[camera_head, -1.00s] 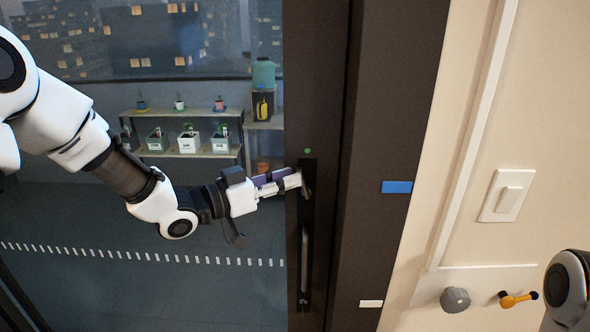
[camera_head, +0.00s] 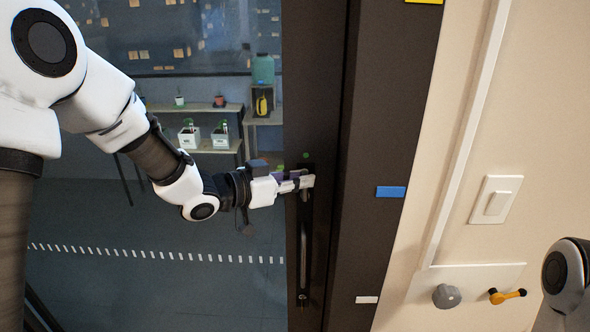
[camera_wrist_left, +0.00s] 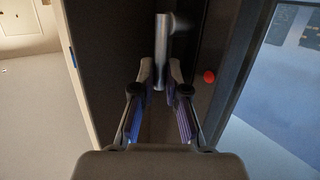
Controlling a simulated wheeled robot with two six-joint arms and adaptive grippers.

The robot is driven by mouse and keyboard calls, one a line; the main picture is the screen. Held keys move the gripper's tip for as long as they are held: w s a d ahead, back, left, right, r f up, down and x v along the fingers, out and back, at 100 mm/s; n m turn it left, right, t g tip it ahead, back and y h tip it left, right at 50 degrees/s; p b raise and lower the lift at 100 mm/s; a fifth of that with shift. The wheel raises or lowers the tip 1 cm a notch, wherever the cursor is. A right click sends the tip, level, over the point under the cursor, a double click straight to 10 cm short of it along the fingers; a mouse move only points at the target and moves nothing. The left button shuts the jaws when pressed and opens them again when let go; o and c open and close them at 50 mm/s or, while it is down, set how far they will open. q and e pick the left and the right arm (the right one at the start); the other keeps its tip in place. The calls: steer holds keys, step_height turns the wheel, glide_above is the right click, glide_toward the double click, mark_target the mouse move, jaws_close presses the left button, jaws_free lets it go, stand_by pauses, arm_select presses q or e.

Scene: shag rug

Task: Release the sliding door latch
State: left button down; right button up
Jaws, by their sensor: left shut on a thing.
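The sliding door (camera_head: 312,80) has a dark frame and a glass pane at its left. The latch (camera_wrist_left: 162,45) is a metallic lever on the dark frame, and its lower end lies between my left fingertips in the left wrist view. My left gripper (camera_head: 309,181) reaches in from the left and is shut on the latch; it also shows in the left wrist view (camera_wrist_left: 160,80). In the head view the gripper hides most of the lever. A long vertical pull handle (camera_head: 304,250) sits below it. My right gripper is out of view.
A green dot (camera_head: 306,155) is above the latch in the head view; a red dot (camera_wrist_left: 209,77) is beside it in the wrist view. A light switch (camera_head: 496,200), a grey knob (camera_head: 446,296) and a yellow handle (camera_head: 507,296) are on the right wall. Shelves stand behind the glass.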

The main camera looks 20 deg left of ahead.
arm_select(q)
steer(key=shift+w+d+r, duration=0.1)
steer(key=shift+r, duration=0.05)
steer(key=c, duration=1.5)
jaws_free()
steer(key=shift+o, duration=0.2)
steer(key=shift+d, duration=0.1)
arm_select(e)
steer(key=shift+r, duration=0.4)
arm_select(q)
steer(key=v, duration=1.1)
steer(key=shift+s+a+r, duration=0.25)
steer(key=shift+a+r, duration=0.05)
steer(key=shift+g, duration=0.3)
